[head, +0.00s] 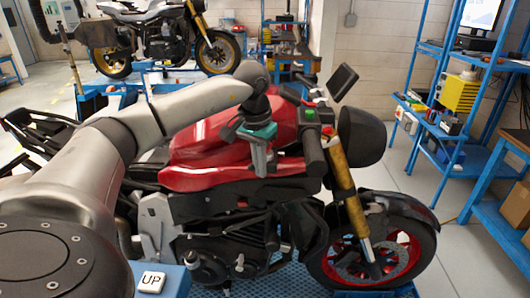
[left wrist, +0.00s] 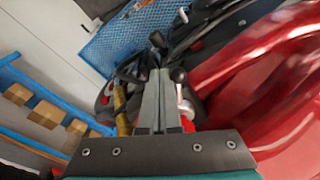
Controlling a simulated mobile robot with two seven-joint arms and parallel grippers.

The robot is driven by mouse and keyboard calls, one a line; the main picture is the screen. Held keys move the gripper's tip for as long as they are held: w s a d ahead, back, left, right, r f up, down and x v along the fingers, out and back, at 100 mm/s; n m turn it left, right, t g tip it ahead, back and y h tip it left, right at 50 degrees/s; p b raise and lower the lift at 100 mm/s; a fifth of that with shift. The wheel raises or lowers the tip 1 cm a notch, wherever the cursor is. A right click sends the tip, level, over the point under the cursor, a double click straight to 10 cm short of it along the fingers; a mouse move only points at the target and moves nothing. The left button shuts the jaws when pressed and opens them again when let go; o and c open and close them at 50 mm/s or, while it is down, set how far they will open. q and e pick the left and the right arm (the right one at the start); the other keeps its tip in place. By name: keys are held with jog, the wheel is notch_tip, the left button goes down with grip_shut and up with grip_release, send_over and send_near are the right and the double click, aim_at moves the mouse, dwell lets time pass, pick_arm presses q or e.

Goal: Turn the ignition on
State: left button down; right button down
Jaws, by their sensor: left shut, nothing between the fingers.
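The red motorcycle (head: 205,150) stands side-on, its front wheel to the right. Near its handlebar (head: 312,150) are a green button (head: 309,114) and a red button (head: 327,130); I cannot tell which part is the ignition. My left gripper (head: 260,165) points down beside the red tank, left of the handlebar, shut and empty. In the left wrist view its closed fingers (left wrist: 158,88) show near dark handlebar parts, a silver lever (left wrist: 185,104) and the red bodywork (left wrist: 285,85). My right gripper is not in view.
A blue platform (head: 375,291) lies under the motorcycle. Another motorcycle (head: 165,42) stands on a lift behind. Blue shelves (head: 438,125) with boxes and a monitor (head: 481,14) stand at the right. The floor (head: 465,262) right of the front wheel is clear.

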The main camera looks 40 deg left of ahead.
pick_arm(q)
jog(key=shift+s+a, duration=0.15)
jog(key=shift+a, duration=0.05)
dwell(0.3)
jog(key=shift+s+a, duration=0.2)
jog(key=shift+a, duration=0.45)
jog(key=shift+s+a, duration=0.15)
jog(key=shift+a, duration=0.95)
dwell(0.3)
jog(key=shift+r+p, duration=0.15)
jog(key=shift+p, duration=0.2)
